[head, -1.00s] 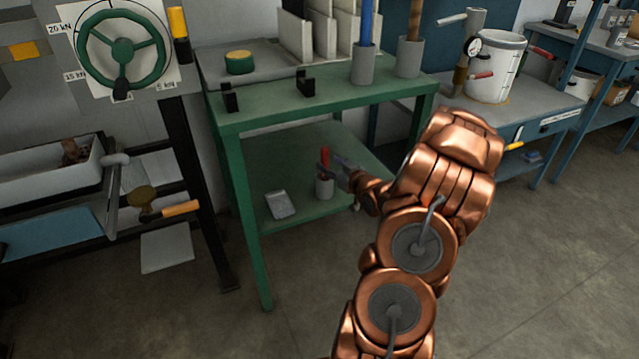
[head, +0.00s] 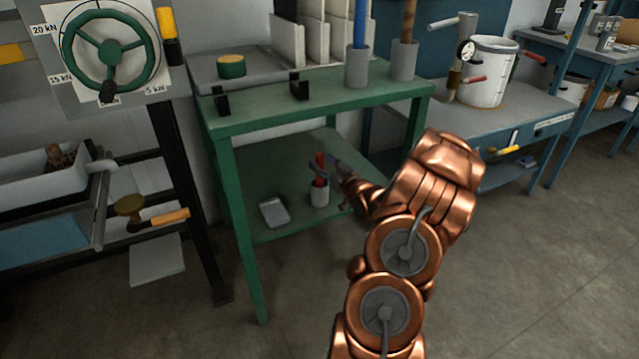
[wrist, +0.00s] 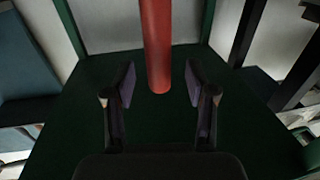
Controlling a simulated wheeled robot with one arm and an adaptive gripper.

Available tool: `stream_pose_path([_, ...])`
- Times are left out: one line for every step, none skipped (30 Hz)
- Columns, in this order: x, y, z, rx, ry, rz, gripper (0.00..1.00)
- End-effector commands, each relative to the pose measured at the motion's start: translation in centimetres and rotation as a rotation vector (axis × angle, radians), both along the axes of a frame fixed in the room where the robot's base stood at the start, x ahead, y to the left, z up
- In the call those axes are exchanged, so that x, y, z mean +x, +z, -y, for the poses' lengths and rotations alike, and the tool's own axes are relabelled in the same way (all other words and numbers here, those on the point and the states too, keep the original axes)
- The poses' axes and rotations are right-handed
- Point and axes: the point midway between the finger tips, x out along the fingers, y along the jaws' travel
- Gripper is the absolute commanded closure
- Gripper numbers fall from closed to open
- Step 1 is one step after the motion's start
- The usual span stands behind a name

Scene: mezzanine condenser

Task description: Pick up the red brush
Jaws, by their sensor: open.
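The red brush (head: 319,158) stands upright in a small grey cup (head: 319,197) on the lower shelf of the green table. In the head view my gripper (head: 322,170) is at the brush's upper part, above the cup rim. In the wrist view the red shaft of the brush (wrist: 157,45) lies between the two open fingers (wrist: 160,88), with a gap on both sides. One rounded end of the shaft shows there. The brush's lower part is hidden in the cup.
A grey flat object (head: 274,212) lies on the shelf left of the cup. The green tabletop (head: 270,112) is above my gripper, and its front left leg (head: 243,240) stands to the left. Open floor lies at the front and right.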

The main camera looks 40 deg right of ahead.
Motion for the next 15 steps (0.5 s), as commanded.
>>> stream_pose_path([0.6, -0.1, 0.1, -0.002, 0.001, 0.002, 0.44])
stream_pose_path([0.9, -0.1, 0.2, -0.002, 0.001, 0.001, 0.44])
stream_pose_path([1.3, -0.1, 0.3, -0.002, 0.0, 0.001, 0.44])
stream_pose_path([1.5, -0.1, 0.3, -0.003, 0.0, -0.001, 0.44])
stream_pose_path([1.7, -0.1, 0.4, -0.003, 0.0, -0.002, 0.44])
stream_pose_path([1.9, -0.1, 0.4, -0.003, -0.001, -0.002, 0.44])
stream_pose_path([2.0, -0.1, 0.5, -0.002, -0.001, -0.002, 0.44])
stream_pose_path([2.1, -0.1, 0.5, -0.002, -0.001, -0.002, 0.44])
stream_pose_path([2.2, -0.1, 0.5, -0.002, -0.002, -0.002, 0.44])
stream_pose_path([2.2, -0.1, 0.5, -0.001, -0.002, -0.002, 0.44])
stream_pose_path([2.2, -0.1, 0.5, 0.0, -0.002, -0.003, 0.44])
stream_pose_path([2.2, -0.1, 0.5, -0.001, -0.002, -0.002, 0.44])
stream_pose_path([2.2, 0.0, 0.5, -0.001, -0.002, -0.002, 0.44])
stream_pose_path([2.2, 0.0, 0.5, -0.001, -0.002, -0.002, 0.44])
stream_pose_path([2.2, 0.0, 0.5, -0.001, -0.002, -0.002, 0.44])
